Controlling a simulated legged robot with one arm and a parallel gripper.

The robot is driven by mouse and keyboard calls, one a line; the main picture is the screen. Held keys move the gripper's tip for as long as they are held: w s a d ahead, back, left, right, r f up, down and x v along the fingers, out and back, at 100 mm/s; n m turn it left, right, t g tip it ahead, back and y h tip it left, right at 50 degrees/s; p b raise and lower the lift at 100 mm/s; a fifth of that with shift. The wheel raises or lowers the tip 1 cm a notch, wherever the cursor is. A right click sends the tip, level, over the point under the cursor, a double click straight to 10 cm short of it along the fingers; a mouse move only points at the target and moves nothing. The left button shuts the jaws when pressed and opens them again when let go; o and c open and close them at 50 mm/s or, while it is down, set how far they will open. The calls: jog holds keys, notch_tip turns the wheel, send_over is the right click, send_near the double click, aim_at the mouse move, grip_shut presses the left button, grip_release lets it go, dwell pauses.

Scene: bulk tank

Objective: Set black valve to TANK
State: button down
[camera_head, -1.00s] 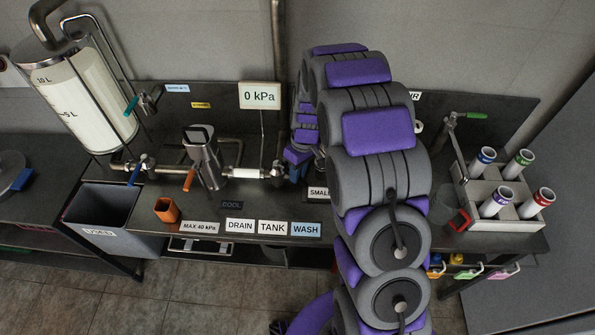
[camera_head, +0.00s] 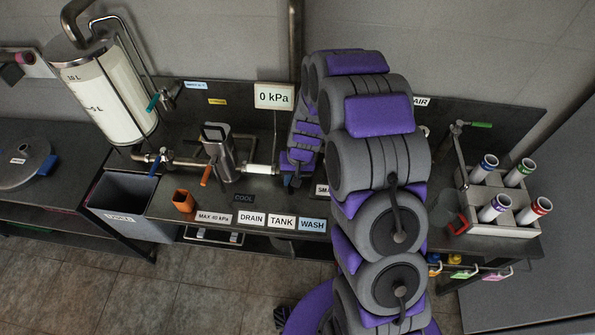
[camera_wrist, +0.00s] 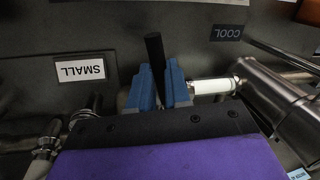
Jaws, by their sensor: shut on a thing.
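In the wrist view my gripper (camera_wrist: 160,90) has two blue fingers closed around a black valve handle (camera_wrist: 154,48). The handle's free end sticks out beyond the fingers; the valve body is hidden behind the gripper. In the head view my arm covers the valve, and the fingers cannot be made out. The TANK label (camera_head: 282,222) is on the bench front, between the DRAIN label (camera_head: 251,218) and the WASH label (camera_head: 312,225), below and left of my arm's end.
A metal vessel with an orange handle (camera_head: 219,152) stands left of my arm; pipes run beside it. The gauge display (camera_head: 273,97) reads 0 kPa. A rack with several tubes (camera_head: 490,222) is at right. An orange cup (camera_head: 183,201) stands at the bench's front left.

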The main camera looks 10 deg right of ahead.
jog(key=shift+w+a+m+p, duration=0.1)
jog(key=shift+a+m+p, duration=0.8)
jog(key=shift+m, duration=0.2)
jog(key=c, duration=1.1)
grip_release()
jog(key=shift+r, duration=0.1)
jog(key=d+r, duration=0.1)
jog(key=r, duration=0.4)
jog(key=d+r+p, duration=0.1)
jog(key=r, duration=0.5)
jog(key=d+r, duration=0.1)
jog(key=r, duration=0.4)
jog(key=shift+s+d+r+p, duration=0.1)
jog(key=shift+s+r+p, duration=0.3)
